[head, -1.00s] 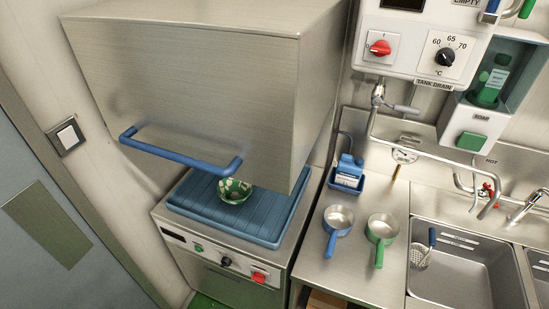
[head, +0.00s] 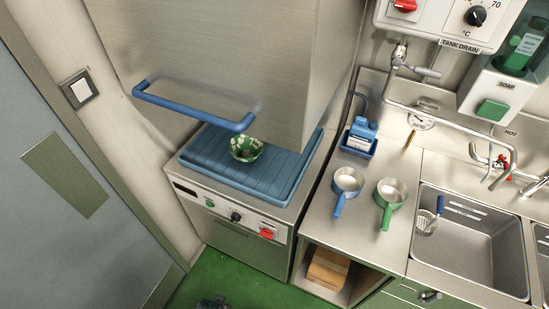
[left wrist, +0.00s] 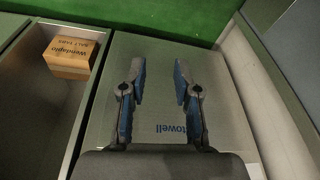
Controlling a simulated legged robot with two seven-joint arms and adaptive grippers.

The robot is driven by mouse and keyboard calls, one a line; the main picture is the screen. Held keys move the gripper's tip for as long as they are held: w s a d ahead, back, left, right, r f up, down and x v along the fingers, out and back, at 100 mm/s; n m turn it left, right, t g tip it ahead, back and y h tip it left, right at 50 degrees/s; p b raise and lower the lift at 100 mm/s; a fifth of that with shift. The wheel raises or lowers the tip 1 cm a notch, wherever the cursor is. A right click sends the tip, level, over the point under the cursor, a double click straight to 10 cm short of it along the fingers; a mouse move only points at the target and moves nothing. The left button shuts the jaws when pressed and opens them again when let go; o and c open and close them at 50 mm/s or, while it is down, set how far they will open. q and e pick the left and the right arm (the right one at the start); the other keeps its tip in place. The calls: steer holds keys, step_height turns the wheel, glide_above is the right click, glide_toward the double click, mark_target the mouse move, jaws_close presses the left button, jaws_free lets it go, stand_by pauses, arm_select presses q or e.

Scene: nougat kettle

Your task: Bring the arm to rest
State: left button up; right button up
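My left gripper (left wrist: 161,85) shows in the left wrist view with its two blue-padded fingers apart and nothing between them. It is in front of a grey panel (left wrist: 220,110) with lettering on it, partly hidden by the fingers. In the head view, a small dark part at the bottom edge may belong to my arm; I cannot tell. My right gripper is in neither view.
A steel hood with a blue handle (head: 193,107) stands raised over a blue rack (head: 215,165) holding a green patterned bowl (head: 246,149). Blue (head: 347,183) and green (head: 389,196) pans sit on the counter. A cardboard box (head: 328,268) is on the shelf below. Green floor (head: 235,275) is open in front.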

arm_select(q)
steer(key=s+f, duration=0.3)
steer(key=f, duration=0.5)
steer(key=s+f, duration=0.4)
steer(key=f, duration=0.3)
steer(key=s+a+f+g, duration=0.1)
steer(key=s+a+f, duration=0.2)
steer(key=s+f, duration=0.6)
steer(key=s, duration=0.4)
steer(key=shift+s+a+f+g, duration=0.2)
steer(key=shift+s+f+g, duration=0.1)
steer(key=shift+f, duration=0.05)
